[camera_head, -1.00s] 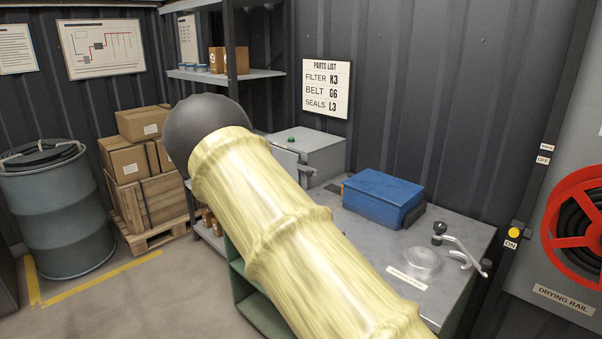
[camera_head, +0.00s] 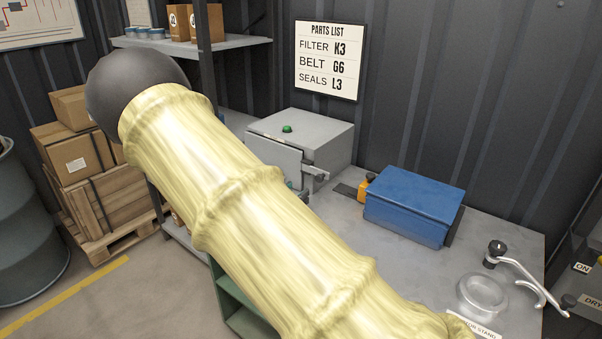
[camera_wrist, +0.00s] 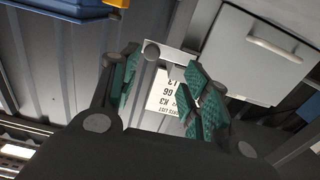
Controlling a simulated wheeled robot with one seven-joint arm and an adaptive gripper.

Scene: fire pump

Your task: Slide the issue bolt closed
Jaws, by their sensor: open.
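A grey metal box (camera_head: 325,135) with a green button on top stands on the bench. Its front door (camera_head: 272,158) has a bolt (camera_head: 316,173) at its right edge. The wrist view is upside down. There the door (camera_wrist: 250,60) is at upper right and the bolt (camera_wrist: 172,47), with a round dark knob (camera_wrist: 152,52), is at top centre. My gripper (camera_wrist: 163,82) is open, its teal-padded fingers on either side of the knob in the picture. I cannot tell whether they touch it. In the head view my sleeved arm hides most of the gripper.
A blue case (camera_head: 412,205) and a small yellow item (camera_head: 366,187) sit right of the box. A clear dish (camera_head: 482,295) and a metal lever (camera_head: 520,270) are at the bench's right. Cartons (camera_head: 75,150) stand at left. A shelf (camera_head: 190,42) hangs above.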

